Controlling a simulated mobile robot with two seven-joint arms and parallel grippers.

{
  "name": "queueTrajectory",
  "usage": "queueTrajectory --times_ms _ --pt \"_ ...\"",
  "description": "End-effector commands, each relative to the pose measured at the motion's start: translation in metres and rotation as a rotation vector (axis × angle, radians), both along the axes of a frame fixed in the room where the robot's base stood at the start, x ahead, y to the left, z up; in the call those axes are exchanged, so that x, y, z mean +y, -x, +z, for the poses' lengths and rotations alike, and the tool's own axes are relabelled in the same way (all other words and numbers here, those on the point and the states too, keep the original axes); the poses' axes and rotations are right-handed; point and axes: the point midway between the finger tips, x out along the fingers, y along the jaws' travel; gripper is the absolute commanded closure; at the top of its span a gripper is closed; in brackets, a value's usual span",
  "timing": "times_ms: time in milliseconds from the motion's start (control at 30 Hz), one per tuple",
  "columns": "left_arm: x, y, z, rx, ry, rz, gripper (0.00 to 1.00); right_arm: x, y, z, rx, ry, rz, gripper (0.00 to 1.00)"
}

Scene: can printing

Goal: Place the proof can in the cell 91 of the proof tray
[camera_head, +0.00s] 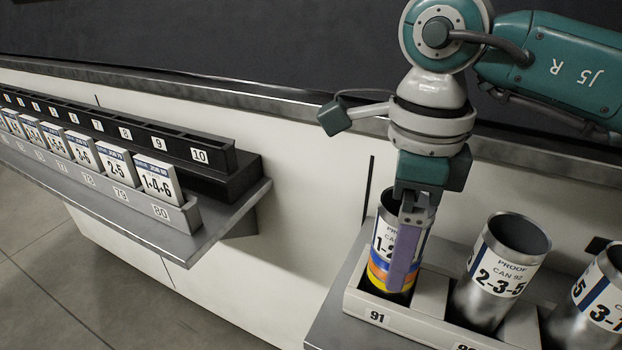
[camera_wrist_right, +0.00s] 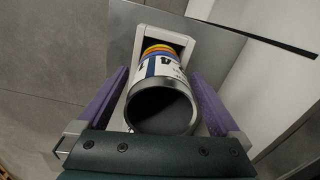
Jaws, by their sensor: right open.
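The proof can (camera_head: 384,272) stands in cell 91 of the proof tray (camera_head: 377,316). It has a white label over yellow, orange and blue bands, and its open rim faces up. In the right wrist view the can (camera_wrist_right: 160,75) sits inside the cell, its rim towards the camera. My right gripper (camera_head: 402,275) is open, with its purple fingers on either side of the can; the right wrist view shows the fingers (camera_wrist_right: 160,92) with gaps beside it. Part of the label is hidden by the near finger. My left gripper is not in view.
A plain metal can labelled CAN 92 (camera_head: 500,272) leans in the neighbouring cell, and another can (camera_head: 604,296) stands further right. A grey shelf (camera_head: 215,222) with numbered slots and cards (camera_head: 157,178) is at left. Free room lies between shelf and tray.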

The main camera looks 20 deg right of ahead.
Motion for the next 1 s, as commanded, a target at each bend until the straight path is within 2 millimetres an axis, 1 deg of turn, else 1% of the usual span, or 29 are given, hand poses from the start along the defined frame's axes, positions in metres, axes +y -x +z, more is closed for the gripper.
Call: queueTrajectory --times_ms 33,200,300,433,600,1000 --pt "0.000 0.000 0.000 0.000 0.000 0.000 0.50 0.000 -0.001 0.012 -0.006 0.001 0.002 0.00" --pt "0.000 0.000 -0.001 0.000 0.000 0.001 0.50 0.000 -0.001 0.052 -0.007 0.002 0.001 0.00" --pt "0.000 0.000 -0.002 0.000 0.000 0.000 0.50 0.000 -0.001 0.072 -0.006 0.001 0.000 0.00" --pt "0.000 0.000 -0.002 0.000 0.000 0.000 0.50 0.000 -0.001 0.090 -0.004 0.000 -0.001 0.00" --pt "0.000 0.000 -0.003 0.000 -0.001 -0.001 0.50 0.000 0.000 0.100 -0.001 0.001 0.000 0.00" --pt "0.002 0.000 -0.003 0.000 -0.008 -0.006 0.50 0.000 0.000 0.101 0.001 0.001 -0.001 0.00"
